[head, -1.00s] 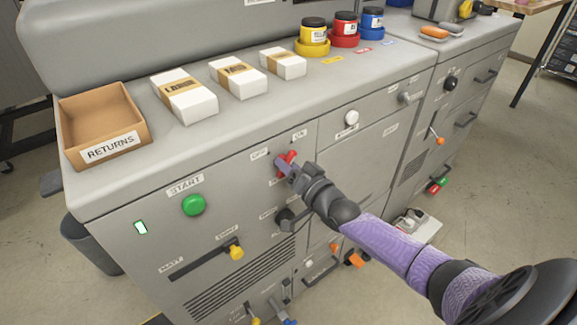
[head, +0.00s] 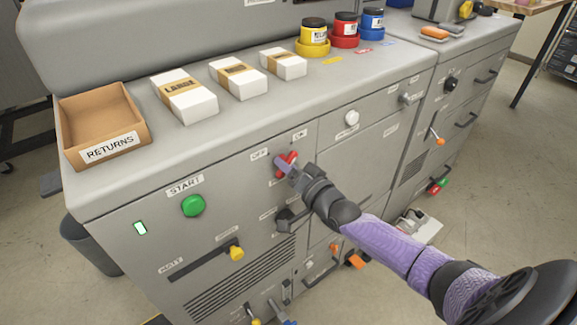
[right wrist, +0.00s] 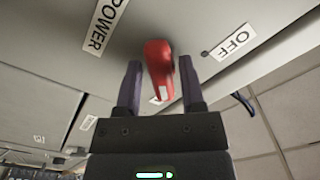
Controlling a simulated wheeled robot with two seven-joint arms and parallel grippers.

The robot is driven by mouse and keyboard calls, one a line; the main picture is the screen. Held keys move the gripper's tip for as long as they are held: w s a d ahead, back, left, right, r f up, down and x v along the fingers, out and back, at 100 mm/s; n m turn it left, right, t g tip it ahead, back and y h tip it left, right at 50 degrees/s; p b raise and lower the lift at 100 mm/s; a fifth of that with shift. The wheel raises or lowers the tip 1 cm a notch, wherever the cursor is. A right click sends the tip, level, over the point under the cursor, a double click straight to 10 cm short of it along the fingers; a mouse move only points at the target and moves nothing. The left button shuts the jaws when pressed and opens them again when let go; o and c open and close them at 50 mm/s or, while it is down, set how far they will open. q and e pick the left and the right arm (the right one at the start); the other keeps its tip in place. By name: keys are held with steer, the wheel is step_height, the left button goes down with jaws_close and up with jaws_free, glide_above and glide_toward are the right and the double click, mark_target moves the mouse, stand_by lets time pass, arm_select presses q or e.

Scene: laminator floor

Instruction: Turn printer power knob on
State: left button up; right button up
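The red power knob (head: 287,158) sits on the grey machine's front panel between the OFF label (head: 259,154) and the ON label (head: 299,134). My right gripper (head: 285,165) is at the knob and partly hides it. In the right wrist view the red knob (right wrist: 158,68) stands between the two purple fingers of my right gripper (right wrist: 160,84). A narrow gap shows on each side, so the fingers are around it and apart from it. The POWER label (right wrist: 104,24) and the OFF label (right wrist: 233,42) show there too. My left gripper is not in view.
A green START button (head: 193,206) and a yellow slider knob (head: 236,252) are left of the arm. A dark knob (head: 284,220) is just below the gripper. A RETURNS tray (head: 106,147), white packs (head: 187,98) and ink jars stand on top.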

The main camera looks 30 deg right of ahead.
steer(key=shift+o, duration=1.1)
steer(key=shift+s+r, duration=0.1)
steer(key=s+p, duration=0.3)
steer(key=s, duration=0.6)
steer(key=shift+s+d, duration=0.4)
